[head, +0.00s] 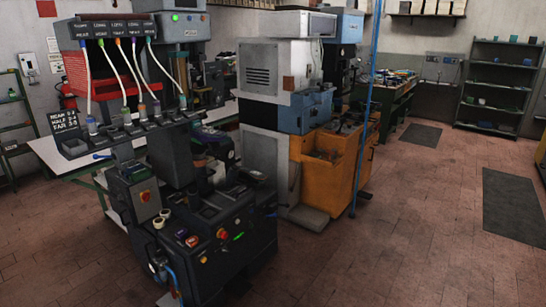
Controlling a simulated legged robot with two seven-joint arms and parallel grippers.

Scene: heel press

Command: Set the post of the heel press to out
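A dark grey machine (215,235) stands at the left front, and I take it to be the heel press, though no readable name shows on it. Its lower body has red and green controls on the front. A grey box with a red button on yellow (144,196) is on its left side. Pale tubes (131,70) hang from a labelled head above a row of small coloured caps. I cannot tell which part is the post or how it is set. Neither of my grippers is in view.
A tall white and grey cabinet machine (262,120) and an orange machine (335,165) stand right behind the dark one. A thin blue pole (368,110) rises beside them. The brown tiled floor (400,245) is clear in front and to the right, with dark mats (515,205).

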